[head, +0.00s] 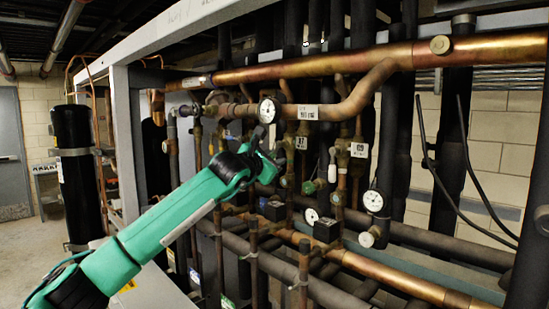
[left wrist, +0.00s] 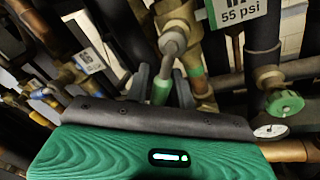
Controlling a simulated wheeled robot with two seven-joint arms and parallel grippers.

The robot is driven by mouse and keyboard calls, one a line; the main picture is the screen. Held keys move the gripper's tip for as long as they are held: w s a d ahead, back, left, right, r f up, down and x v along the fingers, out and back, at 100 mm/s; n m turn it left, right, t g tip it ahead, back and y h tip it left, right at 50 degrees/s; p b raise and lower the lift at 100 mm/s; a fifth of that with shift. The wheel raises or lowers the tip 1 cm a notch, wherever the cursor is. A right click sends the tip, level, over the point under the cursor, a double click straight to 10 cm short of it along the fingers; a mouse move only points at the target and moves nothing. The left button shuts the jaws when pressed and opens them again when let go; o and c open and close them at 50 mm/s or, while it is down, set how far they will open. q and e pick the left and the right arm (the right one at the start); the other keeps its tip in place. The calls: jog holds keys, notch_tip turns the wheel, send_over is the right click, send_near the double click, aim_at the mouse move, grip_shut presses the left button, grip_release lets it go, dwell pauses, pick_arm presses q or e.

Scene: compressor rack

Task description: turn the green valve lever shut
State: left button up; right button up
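The valve lever (left wrist: 172,45) shows in the left wrist view as a grey bar with a green end (left wrist: 160,92), hanging from a brass valve body (left wrist: 178,18). My left gripper (left wrist: 162,88) has its two dark fingers apart, one on each side of the lever's green end; a gap shows on the right side. In the head view my left gripper (head: 262,142) is at the pipe rack, just below a white round gauge (head: 268,110). I cannot pick out the lever there. My right gripper is not in view.
A green round knob (left wrist: 284,103) is right of the gripper in the left wrist view. A "55 psi" tag (left wrist: 233,12) hangs above. Copper pipes (head: 330,65), gauges (head: 373,201) and tags crowd the rack. Open floor (head: 18,260) lies at the far left.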

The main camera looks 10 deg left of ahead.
pick_arm(q)
grip_shut()
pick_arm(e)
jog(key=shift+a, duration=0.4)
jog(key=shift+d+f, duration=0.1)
